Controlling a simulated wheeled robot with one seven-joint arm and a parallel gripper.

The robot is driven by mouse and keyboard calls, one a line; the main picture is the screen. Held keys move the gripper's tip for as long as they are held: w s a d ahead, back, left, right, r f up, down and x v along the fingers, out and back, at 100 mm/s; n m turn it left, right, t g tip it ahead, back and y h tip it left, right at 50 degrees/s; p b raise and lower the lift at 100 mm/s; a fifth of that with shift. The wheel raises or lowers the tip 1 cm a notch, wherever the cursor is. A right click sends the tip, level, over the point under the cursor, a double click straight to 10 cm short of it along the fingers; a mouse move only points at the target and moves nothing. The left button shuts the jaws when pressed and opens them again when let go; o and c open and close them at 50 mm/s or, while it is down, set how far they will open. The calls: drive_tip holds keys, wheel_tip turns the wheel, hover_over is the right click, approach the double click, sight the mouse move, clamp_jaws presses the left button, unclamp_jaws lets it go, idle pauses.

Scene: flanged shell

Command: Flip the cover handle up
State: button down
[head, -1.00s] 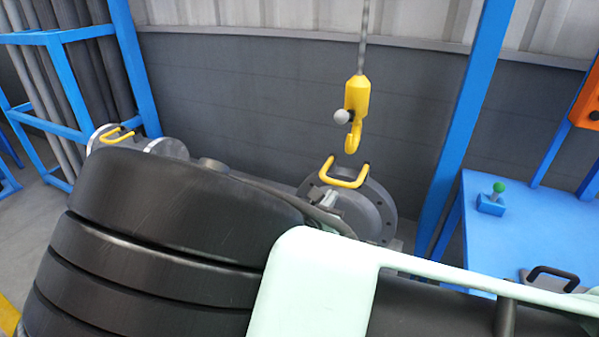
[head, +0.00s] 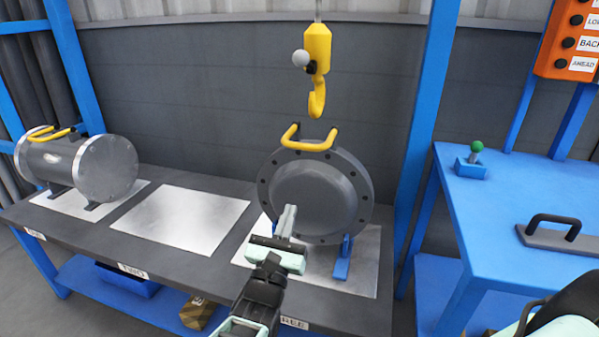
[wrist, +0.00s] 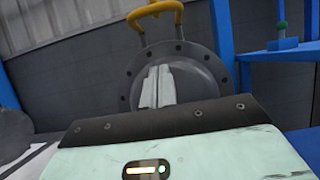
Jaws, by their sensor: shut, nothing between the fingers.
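A round grey flanged cover (head: 320,190) stands upright on blue supports (head: 343,260) on the bench's right plate. Its yellow U-shaped handle (head: 308,146) is at the top rim and juts out toward me. In the wrist view the cover (wrist: 195,75) fills the middle, with the handle (wrist: 155,10) at the top edge, partly cut off. My gripper (head: 288,212) is shut and empty, in front of the cover's lower left and below the handle. In the wrist view its fingers (wrist: 158,72) lie together over the cover. Whether they touch it I cannot tell.
A hook (head: 317,75) with a grey ball hangs above the handle. A grey cylinder (head: 75,165) with its own yellow handle lies at the left. The middle plate (head: 180,217) is bare. A blue post (head: 430,130) and blue table (head: 510,195) stand at the right.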

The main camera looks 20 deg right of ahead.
drive_tip(key=w+d+r, duration=0.5)
drive_tip(key=w+r, duration=0.1)
drive_tip(key=r, duration=0.2)
drive_tip(key=shift+w+r+p, duration=0.15)
drive_tip(key=shift+w+p, duration=0.15)
drive_tip(key=shift+p, duration=0.1)
drive_tip(key=shift+a, duration=0.1)
idle(0.4)
drive_tip(key=shift+r+p, duration=0.45)
drive_tip(key=shift+p, duration=0.5)
